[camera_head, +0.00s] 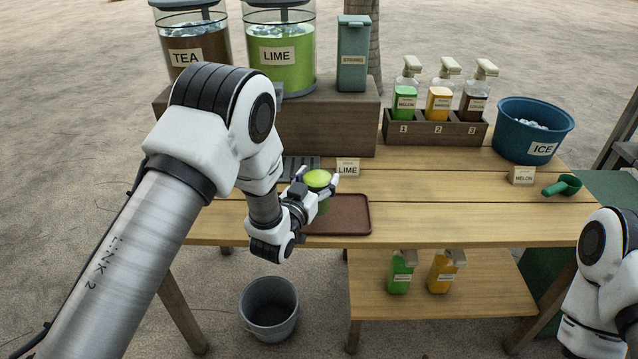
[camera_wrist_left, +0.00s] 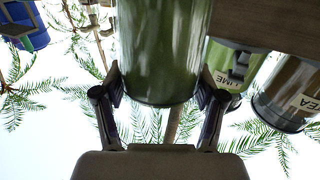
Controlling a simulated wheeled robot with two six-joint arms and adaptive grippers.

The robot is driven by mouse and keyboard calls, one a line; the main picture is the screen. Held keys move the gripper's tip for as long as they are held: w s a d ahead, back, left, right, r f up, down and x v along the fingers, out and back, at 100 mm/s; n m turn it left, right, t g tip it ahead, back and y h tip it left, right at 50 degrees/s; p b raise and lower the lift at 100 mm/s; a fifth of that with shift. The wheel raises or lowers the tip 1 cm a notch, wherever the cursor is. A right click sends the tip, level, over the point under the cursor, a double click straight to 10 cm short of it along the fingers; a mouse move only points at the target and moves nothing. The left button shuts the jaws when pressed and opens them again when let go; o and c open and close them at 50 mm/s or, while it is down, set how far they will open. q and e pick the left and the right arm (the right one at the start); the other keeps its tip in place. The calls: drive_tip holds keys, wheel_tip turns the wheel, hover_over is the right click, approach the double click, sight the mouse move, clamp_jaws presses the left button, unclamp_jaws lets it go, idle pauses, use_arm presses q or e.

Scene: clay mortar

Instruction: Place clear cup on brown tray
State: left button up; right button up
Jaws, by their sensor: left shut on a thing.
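The clear cup (camera_head: 318,180) is filled with green drink and stands upright in my left gripper (camera_head: 319,189). The gripper is shut on its sides. In the left wrist view the cup (camera_wrist_left: 163,50) fills the upper middle, between the two fingers of the left gripper (camera_wrist_left: 160,92). The brown tray (camera_head: 347,217) lies flat near the table's front edge. The cup is at the tray's back left in the head view; whether it touches the tray is hidden by the gripper. My right gripper is out of view; only part of that arm shows at the right edge.
A LIME dispenser (camera_head: 281,60) and TEA dispenser (camera_head: 192,45) stand on a raised wooden box. A LIME sign (camera_head: 347,167) stands behind the tray. Syrup bottles in a rack (camera_head: 434,129), a blue ice bucket (camera_head: 534,128) and a green scoop (camera_head: 562,186) are right. Tabletop right of the tray is clear.

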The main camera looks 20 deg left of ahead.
sight(319, 171)
use_arm(q)
drive_tip(key=w, duration=0.3)
drive_tip(key=shift+a+f, duration=0.2)
drive_tip(key=shift+a, duration=0.2)
drive_tip(key=shift+f, duration=1.75)
drive_tip(key=shift+f, duration=0.15)
drive_tip(key=o, duration=1.8)
